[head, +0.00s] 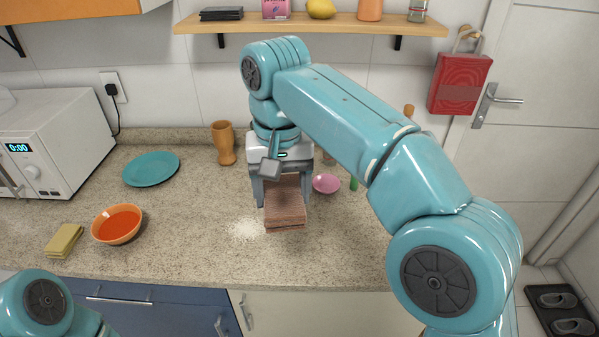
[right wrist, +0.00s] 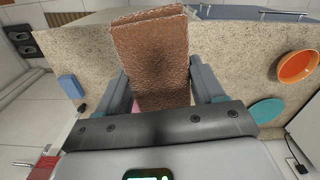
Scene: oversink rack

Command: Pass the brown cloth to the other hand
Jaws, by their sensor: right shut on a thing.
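The brown cloth (head: 285,204) is a folded, textured rectangle over the counter in the head view. My right gripper (head: 281,192) comes down on it from behind, with a finger on each side, and is shut on it. In the right wrist view the cloth (right wrist: 152,60) extends out from between the fingers of my right gripper (right wrist: 162,90). I cannot tell whether the cloth touches the counter. Part of my left arm shows at the lower left of the head view, but its gripper is out of view.
The speckled counter (head: 190,240) has white crumbs (head: 244,229) left of the cloth. An orange bowl (head: 117,225), yellow sponge (head: 63,240), teal plate (head: 151,169), and wooden cup (head: 223,142) stand to the left. A pink bowl (head: 326,184) is just right. A shelf (head: 310,24) hangs above.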

